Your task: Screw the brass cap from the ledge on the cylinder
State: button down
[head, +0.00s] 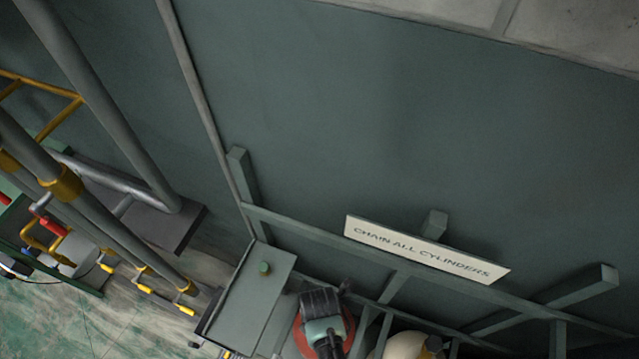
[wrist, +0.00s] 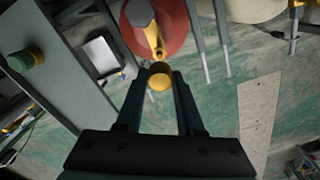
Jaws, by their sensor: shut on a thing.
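My gripper (wrist: 160,70) is shut on the brass cap (wrist: 159,80), which shows as a round yellow end between the fingertips in the wrist view. Just beyond it is the red cylinder (wrist: 172,36) with a brass valve (wrist: 146,22) on top. In the head view the red cylinder (head: 348,322) is mostly covered by my dark wrist, and the cap is hidden there.
A green cap-like piece (head: 264,267) stands on the grey ledge (head: 245,305) left of the red cylinder. A sign (head: 425,249) hangs on the rail. Pipes with yellow fittings (head: 62,183) are at left.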

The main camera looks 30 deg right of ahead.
notch_tip(320, 180, down, 6)
jog(key=b, duration=0.6)
jog(key=shift+w+a+f, duration=0.1)
jog(key=shift+f, duration=0.05)
jog(key=shift+r+p, duration=0.3)
jog(key=shift+p, duration=0.1)
jog(key=shift+p, duration=0.4)
dwell(0.3)
jog(key=shift+f+b, duration=0.85)
jog(key=shift+f, duration=0.2)
dwell(0.7)
jog(key=shift+r+m+p, duration=0.1)
jog(key=shift+m+p, duration=0.2)
jog(key=shift+m, duration=1.5)
